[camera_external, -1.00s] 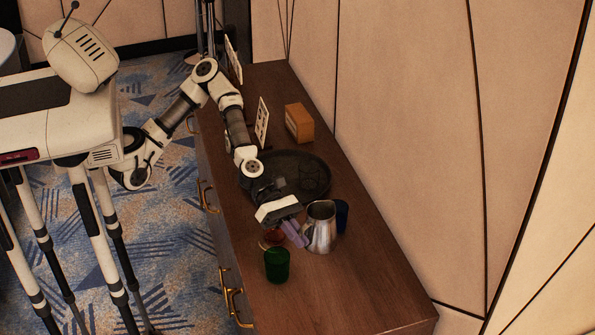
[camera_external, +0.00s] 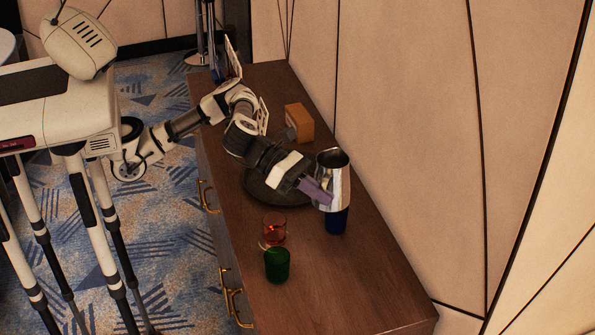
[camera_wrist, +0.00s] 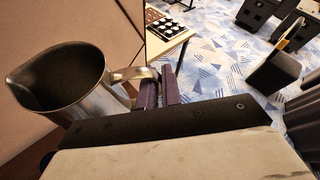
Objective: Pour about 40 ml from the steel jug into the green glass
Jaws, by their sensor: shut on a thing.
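The steel jug (camera_external: 333,180) is in my gripper (camera_external: 318,192), lifted above the cabinet top and close to upright in the external view. In the wrist view the jug (camera_wrist: 75,85) shows its open rim at left, and my gripper's purple fingers (camera_wrist: 160,93) are shut on its handle (camera_wrist: 135,74). The jug's inside looks dark, and I cannot tell the liquid level. The green glass (camera_external: 277,265) stands on the cabinet top, below and to the left of the jug, apart from it.
A red glass (camera_external: 273,230) stands just behind the green glass. A blue glass (camera_external: 336,221) is below the jug, partly hidden by it. A dark round tray (camera_external: 262,190), an orange box (camera_external: 299,123) and upright cards stand farther back. The cabinet's near right top is clear.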

